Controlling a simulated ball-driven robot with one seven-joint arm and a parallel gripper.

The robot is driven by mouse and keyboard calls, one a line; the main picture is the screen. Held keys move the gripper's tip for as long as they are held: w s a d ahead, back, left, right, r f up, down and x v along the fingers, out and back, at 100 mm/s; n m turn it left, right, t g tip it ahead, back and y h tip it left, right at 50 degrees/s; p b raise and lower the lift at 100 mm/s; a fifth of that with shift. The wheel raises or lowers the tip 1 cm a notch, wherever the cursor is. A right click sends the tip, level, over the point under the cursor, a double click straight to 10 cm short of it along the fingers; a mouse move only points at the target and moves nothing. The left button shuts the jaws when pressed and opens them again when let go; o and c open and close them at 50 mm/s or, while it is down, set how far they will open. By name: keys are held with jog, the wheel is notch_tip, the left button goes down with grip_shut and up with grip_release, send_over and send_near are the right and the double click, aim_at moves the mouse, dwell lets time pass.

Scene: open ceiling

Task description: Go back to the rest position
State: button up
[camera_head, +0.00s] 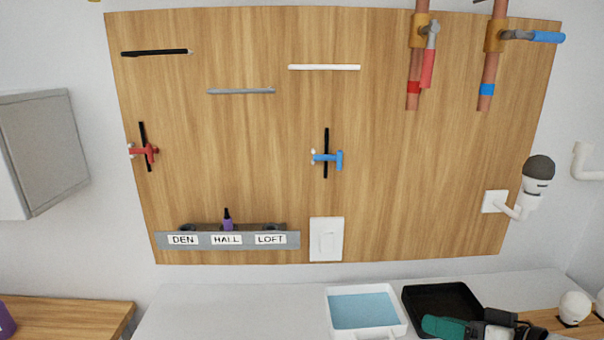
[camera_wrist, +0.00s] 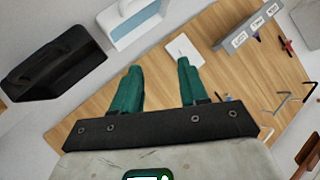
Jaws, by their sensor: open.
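My gripper (camera_head: 445,326) shows at the bottom right of the head view, its green finger in front of the black tray (camera_head: 432,293). In the wrist view my gripper (camera_wrist: 158,70) has its two green fingers spread apart with nothing between them. The wrist camera looks toward the wooden board (camera_wrist: 220,85), which appears tilted there. I cannot tell the exact height of the gripper above the counter.
A white tray with a blue base (camera_head: 400,327) is left of the black tray. The wooden board (camera_head: 400,180) carries a DEN/HALL/LOFT rack (camera_head: 290,241), a white switch (camera_head: 326,252), valve handles and pipes. A shower-like fixture (camera_head: 537,175) projects at the right. Open counter (camera_head: 230,305) lies left.

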jog(key=s+a+f+m+g+h, duration=0.1)
jog(key=s+f+g+h, duration=0.15)
jog(key=s+f, duration=0.6)
jog(key=s+a+f+g+h, duration=0.1)
jog(key=s+f+g+h, duration=0.15)
jog(key=s+f, duration=0.6)
jog(key=s+d+f+g+h, duration=0.1)
jog(key=s+d+f+g, duration=0.1)
jog(key=s+f, duration=0.2)
jog(key=s+d+f+g+h, duration=0.1)
jog(key=s+d+f+g, duration=0.1)
jog(key=s+f, duration=0.3)
jog(key=s, duration=0.4)
jog(key=shift+d+g+h, duration=0.15)
jog(key=shift+g+h, duration=0.15)
